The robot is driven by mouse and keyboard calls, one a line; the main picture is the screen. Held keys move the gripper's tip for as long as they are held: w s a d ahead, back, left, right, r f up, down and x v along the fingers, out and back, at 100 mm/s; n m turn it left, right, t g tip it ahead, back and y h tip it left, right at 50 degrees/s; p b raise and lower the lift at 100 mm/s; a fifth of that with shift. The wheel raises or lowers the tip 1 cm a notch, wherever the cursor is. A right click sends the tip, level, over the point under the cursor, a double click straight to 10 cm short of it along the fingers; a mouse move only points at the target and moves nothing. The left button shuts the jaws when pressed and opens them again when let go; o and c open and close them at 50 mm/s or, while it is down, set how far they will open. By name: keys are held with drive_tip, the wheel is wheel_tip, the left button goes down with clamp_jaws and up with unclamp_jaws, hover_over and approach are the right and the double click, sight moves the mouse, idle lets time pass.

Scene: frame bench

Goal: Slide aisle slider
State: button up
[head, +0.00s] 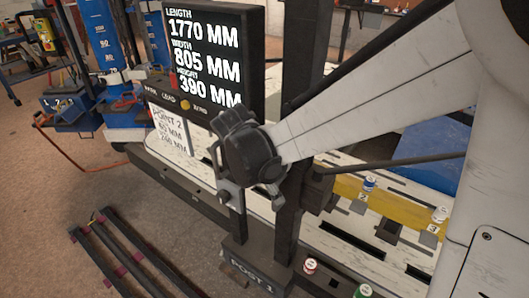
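No part in the head view can be told for certain as the aisle slider. My white arm reaches in from the upper right, and its dark end with my gripper (236,198) hangs in front of the bench. It is beside a dark upright post, below and right of the black display (213,58). The fingers are small and dark against dark parts, so I cannot tell whether they are open or shut, or whether they touch anything. My arm hides part of the bench behind it.
A base marked POST 1 (254,268) stands at the bottom centre. A yellow bar (395,207) crosses the pale slotted bench at right, with small cans near it. Dark bars (112,257) lie on the floor at lower left. Blue equipment (72,112) stands at upper left.

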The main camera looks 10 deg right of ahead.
drive_tip(key=v, duration=1.1)
drive_tip(key=shift+r, duration=0.2)
drive_tip(key=shift+s, duration=0.1)
